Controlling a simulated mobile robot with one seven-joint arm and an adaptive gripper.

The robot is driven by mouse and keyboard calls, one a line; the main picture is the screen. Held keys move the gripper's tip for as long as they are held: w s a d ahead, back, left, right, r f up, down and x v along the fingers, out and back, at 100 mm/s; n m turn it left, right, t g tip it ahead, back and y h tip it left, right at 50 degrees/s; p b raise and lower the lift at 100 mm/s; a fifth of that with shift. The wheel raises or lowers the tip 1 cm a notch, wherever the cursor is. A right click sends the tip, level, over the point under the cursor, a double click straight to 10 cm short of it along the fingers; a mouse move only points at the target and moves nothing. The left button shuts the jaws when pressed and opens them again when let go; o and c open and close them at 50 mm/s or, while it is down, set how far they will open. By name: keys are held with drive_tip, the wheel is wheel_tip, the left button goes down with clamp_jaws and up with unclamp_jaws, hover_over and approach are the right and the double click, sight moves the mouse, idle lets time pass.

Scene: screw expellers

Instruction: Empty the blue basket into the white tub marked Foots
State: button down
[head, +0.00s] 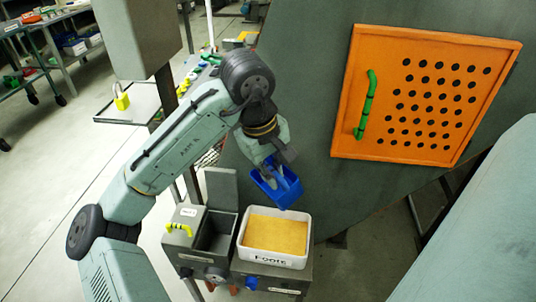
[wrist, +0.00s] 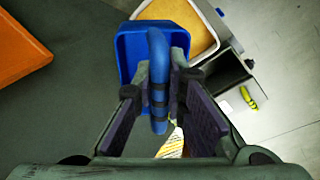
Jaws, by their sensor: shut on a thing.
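The blue basket (head: 281,194) hangs from my gripper (head: 274,166) in the head view, tilted, above the back edge of the white tub. In the wrist view the basket (wrist: 133,52) has its blue handle (wrist: 158,80) between my two fingers (wrist: 158,108), which are shut on it. The white tub (head: 268,259) marked "Foots" stands upright below and holds a yellow-brown, level fill. Part of the tub (wrist: 203,50) shows at the top of the wrist view, beside the basket.
A grey box (head: 193,250) with an open compartment and yellow handle stands left of the tub. A large grey machine with an orange perforated door (head: 425,95) rises behind and right. A grey panel (head: 480,225) is at the right edge. Open floor lies left.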

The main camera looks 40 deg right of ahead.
drive_tip(key=shift+s+d+r+y, duration=0.1)
drive_tip(key=shift+d+r+y, duration=0.3)
drive_tip(key=shift+d+y, duration=0.55)
drive_tip(key=shift+d+r+y, duration=0.4)
drive_tip(key=shift+d+y, duration=0.05)
drive_tip(key=shift+y, duration=0.9)
